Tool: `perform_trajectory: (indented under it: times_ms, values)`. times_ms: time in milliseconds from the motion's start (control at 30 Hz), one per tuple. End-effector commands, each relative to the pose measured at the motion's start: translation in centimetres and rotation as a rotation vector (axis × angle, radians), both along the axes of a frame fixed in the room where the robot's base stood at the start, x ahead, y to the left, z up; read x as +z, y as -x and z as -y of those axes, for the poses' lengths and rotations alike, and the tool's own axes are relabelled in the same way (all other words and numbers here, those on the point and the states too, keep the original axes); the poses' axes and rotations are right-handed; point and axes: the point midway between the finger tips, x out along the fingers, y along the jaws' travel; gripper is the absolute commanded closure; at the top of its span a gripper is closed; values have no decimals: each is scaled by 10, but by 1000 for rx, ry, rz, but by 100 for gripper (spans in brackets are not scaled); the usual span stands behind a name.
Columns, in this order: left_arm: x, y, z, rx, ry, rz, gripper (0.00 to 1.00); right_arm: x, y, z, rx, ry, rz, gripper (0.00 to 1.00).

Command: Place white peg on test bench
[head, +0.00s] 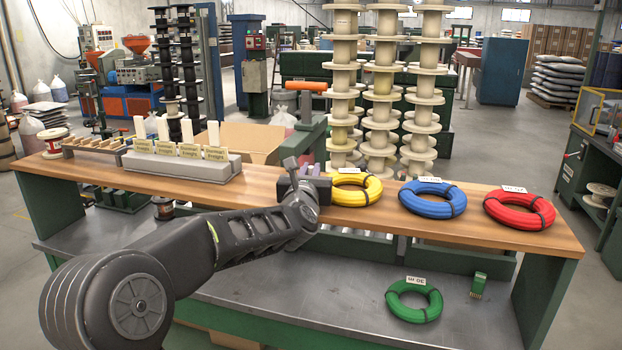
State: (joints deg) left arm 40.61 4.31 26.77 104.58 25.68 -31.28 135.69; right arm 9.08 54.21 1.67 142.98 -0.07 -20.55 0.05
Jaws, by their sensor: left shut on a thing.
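Several white pegs stand upright in a grey block with yellow labels (205,172) on the left of the wooden bench top (262,190); the rightmost white peg (213,133) is nearest the middle. My left gripper (311,176) is at the middle of the bench, right of the block and close to the left edge of the yellow coil (357,191). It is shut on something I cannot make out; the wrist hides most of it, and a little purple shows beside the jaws. My right gripper is out of view.
A blue coil (432,199) and a red coil (519,211) lie right of the yellow one. A green coil (414,300) lies on the lower metal surface (345,325). Tall stacks of pale spools (382,85) stand behind the bench. A cardboard box (237,141) is behind the peg block.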

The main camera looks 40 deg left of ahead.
Motion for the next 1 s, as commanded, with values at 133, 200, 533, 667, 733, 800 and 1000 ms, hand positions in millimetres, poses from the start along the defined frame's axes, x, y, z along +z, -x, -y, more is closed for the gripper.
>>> perform_trajectory:
  times_ms: [133, 200, 533, 667, 733, 800, 1000]
  values:
    - [0, 0, 0, 0, 0, 0, 100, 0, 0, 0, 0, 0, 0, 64]
    - [1, 0, 0, 0, 0, 0, 100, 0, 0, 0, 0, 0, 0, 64]
    - [28, 0, 0, 1, -1, 3, 100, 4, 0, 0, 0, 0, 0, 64]
    - [55, 0, 1, 0, -1, 4, 100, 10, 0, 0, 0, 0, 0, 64]
    - [74, 0, 1, -1, -1, 5, 100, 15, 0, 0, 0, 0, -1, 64]
    - [95, 0, 1, -1, 0, 6, 100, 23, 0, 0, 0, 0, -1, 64]
    - [149, 0, 0, 0, 1, 4, 100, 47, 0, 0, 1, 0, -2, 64]
